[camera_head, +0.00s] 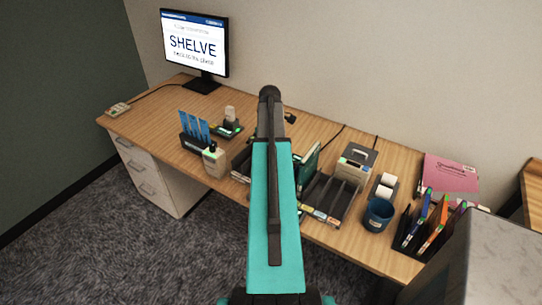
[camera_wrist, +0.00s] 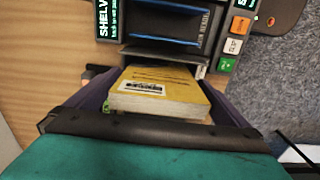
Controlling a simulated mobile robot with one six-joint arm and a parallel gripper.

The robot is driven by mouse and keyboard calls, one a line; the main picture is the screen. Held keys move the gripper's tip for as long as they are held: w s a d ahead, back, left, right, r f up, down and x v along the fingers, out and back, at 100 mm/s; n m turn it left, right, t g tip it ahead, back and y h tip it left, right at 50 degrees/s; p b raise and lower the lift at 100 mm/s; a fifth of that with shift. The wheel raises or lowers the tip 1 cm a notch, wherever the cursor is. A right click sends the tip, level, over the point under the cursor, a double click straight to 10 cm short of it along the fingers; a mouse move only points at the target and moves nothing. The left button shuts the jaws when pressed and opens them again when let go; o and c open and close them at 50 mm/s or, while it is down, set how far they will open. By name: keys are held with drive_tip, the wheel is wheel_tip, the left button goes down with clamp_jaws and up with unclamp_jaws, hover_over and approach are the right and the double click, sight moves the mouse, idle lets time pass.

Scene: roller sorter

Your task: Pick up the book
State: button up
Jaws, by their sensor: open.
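A thick yellow book (camera_wrist: 160,92) with a white label on its near end is in the middle of the wrist view. It lies below a dark slotted holder with a blue item (camera_wrist: 170,20). My gripper (camera_wrist: 158,82) has one dark purple finger on each side of the book and is open. I cannot tell whether either finger touches the book. In the head view my teal arm reaches over the desk and hides the yellow book and my gripper.
The wooden desk (camera_head: 140,125) carries a monitor (camera_head: 195,45), a blue-file holder (camera_head: 193,132), a dark tray (camera_head: 328,195), a blue cup (camera_head: 378,214) and a folder rack (camera_head: 432,228). Orange, white and green buttons (camera_wrist: 233,45) sit right of the holder. Carpet (camera_head: 130,245) lies in front.

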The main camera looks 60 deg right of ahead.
drive_tip(key=shift+c, duration=0.4)
drive_tip(key=c, duration=1)
drive_tip(key=shift+r, duration=0.1)
drive_tip(key=shift+r+b, duration=1.4)
drive_tip(key=shift+r, duration=3.5)
